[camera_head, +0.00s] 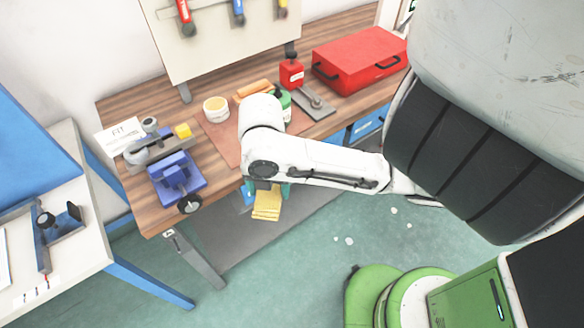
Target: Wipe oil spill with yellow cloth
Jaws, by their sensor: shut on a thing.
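My gripper (268,187) is shut on the yellow cloth (267,207). The cloth hangs below the fingers, in front of the wooden workbench (145,215), near its front edge. My white arm covers part of the bench top and hides much of the fingers. I cannot make out an oil spill for certain. A flat reddish-brown area (222,142) lies on the bench top behind my arm, and I cannot tell whether it is a mat or something else.
A blue vise (175,175) stands at the bench's left. A cream tub (215,109), a red bottle (291,74) and a red toolbox (360,58) stand farther back. A second table (85,205) is at the left. Small white bits (349,241) lie on the green floor.

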